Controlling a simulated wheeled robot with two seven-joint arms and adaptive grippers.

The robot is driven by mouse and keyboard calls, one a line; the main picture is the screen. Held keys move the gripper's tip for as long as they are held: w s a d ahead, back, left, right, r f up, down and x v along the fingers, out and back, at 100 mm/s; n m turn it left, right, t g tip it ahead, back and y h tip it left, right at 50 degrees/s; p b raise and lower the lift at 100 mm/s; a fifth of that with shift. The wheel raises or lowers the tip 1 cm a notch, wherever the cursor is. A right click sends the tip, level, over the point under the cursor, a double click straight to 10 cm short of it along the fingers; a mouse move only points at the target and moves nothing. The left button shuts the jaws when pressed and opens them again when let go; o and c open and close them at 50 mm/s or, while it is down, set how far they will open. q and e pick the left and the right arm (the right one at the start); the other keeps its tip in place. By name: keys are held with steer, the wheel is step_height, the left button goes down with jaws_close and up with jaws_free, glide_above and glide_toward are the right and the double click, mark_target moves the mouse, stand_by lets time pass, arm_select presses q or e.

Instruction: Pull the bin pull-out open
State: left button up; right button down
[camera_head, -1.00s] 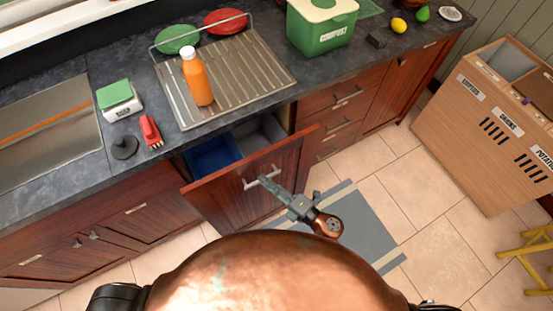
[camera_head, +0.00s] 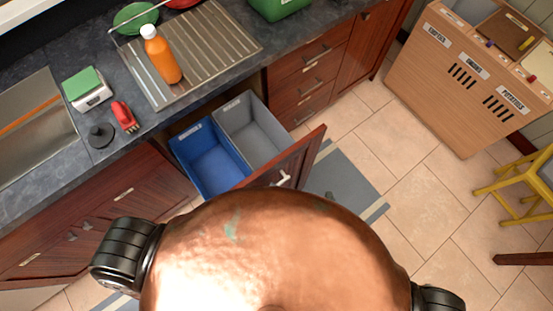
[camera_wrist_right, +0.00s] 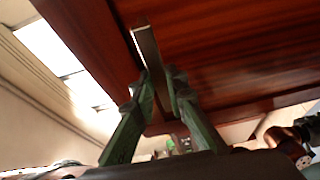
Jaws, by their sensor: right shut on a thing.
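The bin pull-out stands well out from the cabinet in the head view, with its dark red wooden front (camera_head: 305,158) partly hidden behind my own body. A blue bin (camera_head: 210,160) and a grey bin (camera_head: 252,128) show inside it, both empty. Its metal bar handle (camera_head: 283,179) is just visible on the front. In the right wrist view, my right gripper (camera_wrist_right: 160,82) has its green fingers on either side of the handle (camera_wrist_right: 147,48) and is shut on it. The wooden front (camera_wrist_right: 220,50) fills the upper part of that view. My left gripper is not in view.
Tiled floor (camera_head: 400,185) between is clear.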

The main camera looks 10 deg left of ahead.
steer(key=shift+w, duration=0.1)
steer(key=c, duration=1.9)
jaws_free()
steer(key=shift+c, duration=0.2)
steer(key=v, duration=1.2)
